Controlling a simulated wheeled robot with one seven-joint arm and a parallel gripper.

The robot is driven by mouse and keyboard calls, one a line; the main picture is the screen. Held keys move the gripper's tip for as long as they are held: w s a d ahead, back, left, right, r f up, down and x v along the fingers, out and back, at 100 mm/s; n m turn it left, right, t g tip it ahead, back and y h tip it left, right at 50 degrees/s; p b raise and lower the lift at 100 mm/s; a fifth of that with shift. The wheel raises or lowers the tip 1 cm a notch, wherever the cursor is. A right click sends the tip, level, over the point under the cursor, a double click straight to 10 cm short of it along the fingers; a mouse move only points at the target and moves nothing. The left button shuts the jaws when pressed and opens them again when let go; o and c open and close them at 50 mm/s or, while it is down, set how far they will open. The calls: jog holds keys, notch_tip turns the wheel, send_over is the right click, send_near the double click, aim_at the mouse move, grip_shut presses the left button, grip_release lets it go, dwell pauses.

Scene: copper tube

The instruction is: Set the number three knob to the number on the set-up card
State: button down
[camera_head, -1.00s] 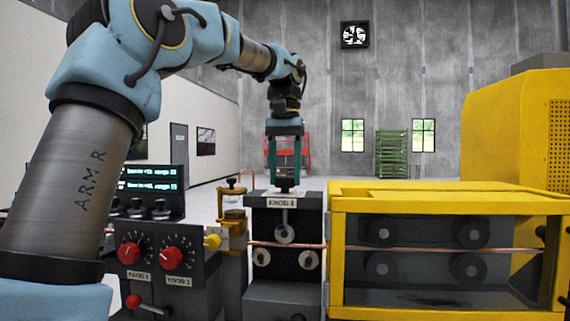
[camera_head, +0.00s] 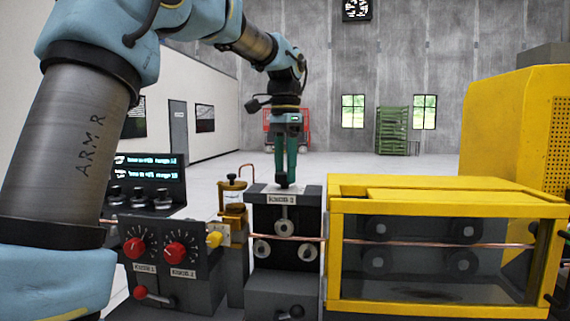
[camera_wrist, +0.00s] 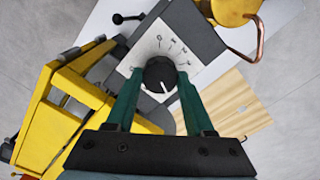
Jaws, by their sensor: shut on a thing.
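The number three knob (camera_wrist: 159,72) is a dark round knob with a white pointer line, on a pale dial plate (camera_wrist: 150,50) with small marks that I cannot read surely. The pointer slants toward the lower right of the wrist view. In the head view the knob (camera_head: 284,183) sits on top of a dark roller block (camera_head: 262,212) with a label. My gripper (camera_wrist: 160,80) points down with its green fingers shut on the knob's two sides; it also shows in the head view (camera_head: 285,178). I cannot make out the set-up card in either view.
A yellow guarded frame (camera_head: 440,207) stands right of the block. A copper tube (camera_head: 395,243) runs through the rollers.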

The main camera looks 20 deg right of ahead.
aim_at(285, 172)
jog(key=shift+m, duration=0.5)
jog(key=shift+c, duration=1.4)
grip_release()
notch_tip(285, 172, up, 11)
jog(key=shift+b, duration=0.3)
jog(key=shift+f, duration=0.1)
